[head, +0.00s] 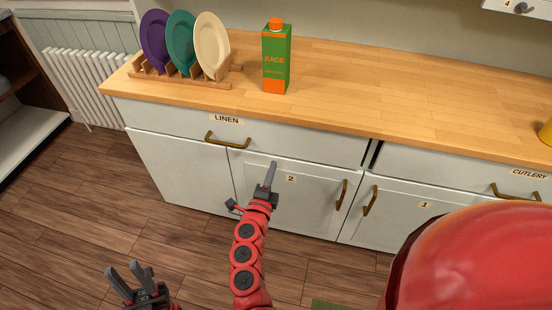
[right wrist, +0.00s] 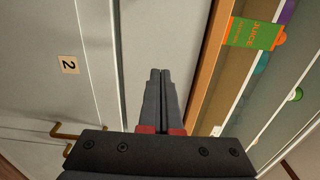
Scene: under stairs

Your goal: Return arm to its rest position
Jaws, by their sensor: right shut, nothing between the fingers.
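My right arm, red and segmented, reaches up the middle of the head view. Its gripper (head: 271,167) is shut and empty, in front of the white cabinet door labelled 2 (head: 300,190). In the right wrist view its fingers (right wrist: 160,72) are together with nothing between them. My left gripper (head: 129,268) is at the bottom left of the head view, over the floor, with its two fingers apart and nothing seen between them.
The wooden counter (head: 370,100) holds a juice carton (head: 276,60) and a rack (head: 185,82) with three plates. The LINEN drawer (head: 290,143) and CUTLERY drawer (head: 450,168) look closed. A radiator (head: 82,88) stands at left. Wooden floor (head: 100,190) is clear there.

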